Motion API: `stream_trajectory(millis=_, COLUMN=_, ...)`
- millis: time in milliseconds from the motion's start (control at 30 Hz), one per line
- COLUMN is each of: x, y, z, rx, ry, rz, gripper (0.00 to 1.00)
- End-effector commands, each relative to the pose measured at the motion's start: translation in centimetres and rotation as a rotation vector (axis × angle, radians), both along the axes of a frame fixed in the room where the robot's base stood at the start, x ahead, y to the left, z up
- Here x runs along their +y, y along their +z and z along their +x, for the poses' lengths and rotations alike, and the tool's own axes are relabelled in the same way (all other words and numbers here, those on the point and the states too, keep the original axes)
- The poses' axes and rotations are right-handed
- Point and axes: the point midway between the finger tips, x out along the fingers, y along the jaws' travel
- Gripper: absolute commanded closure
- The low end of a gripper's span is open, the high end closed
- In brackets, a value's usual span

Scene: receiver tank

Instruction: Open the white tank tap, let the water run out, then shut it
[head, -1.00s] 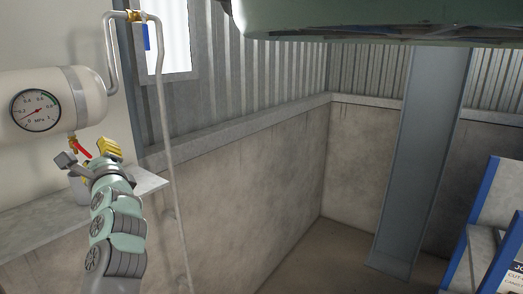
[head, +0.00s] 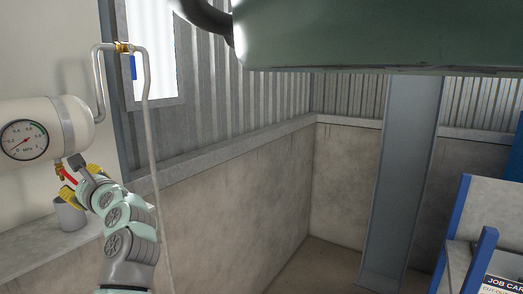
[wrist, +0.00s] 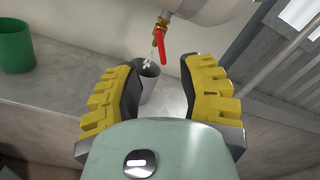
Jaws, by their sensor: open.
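The white tank (head: 70,122) with its round gauge is at the left of the head view. Its brass tap with a red lever (head: 68,175) hangs under the tank; in the wrist view the red lever (wrist: 177,56) slants down beside the brass body (wrist: 158,38). White drops (wrist: 149,64) show between the tap outlet and a grey cup (wrist: 151,84) below it. The cup also shows on the ledge in the head view (head: 68,216). My gripper (head: 80,168) is open, close to the tap; in the wrist view its yellow-padded fingers (wrist: 160,85) are apart with nothing held between them.
A green cup (wrist: 15,46) stands on the ledge (wrist: 60,88). A pipe with a blue-handled valve (head: 132,66) runs up and down right of the tank. A large green vessel (head: 370,35) hangs overhead. Floor is clear at centre.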

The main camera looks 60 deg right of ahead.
Motion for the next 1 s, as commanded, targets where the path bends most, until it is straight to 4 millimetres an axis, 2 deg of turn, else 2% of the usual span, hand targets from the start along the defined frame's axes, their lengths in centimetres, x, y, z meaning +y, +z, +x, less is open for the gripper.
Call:
stream_trajectory(millis=400, x=0.3, y=0.3, z=4.7, rx=0.001, ry=0.003, rz=0.000, gripper=0.61)
stream_trajectory(millis=1000, x=0.4, y=0.2, z=9.5, rx=-0.004, ry=0.001, rz=-0.001, gripper=0.61)
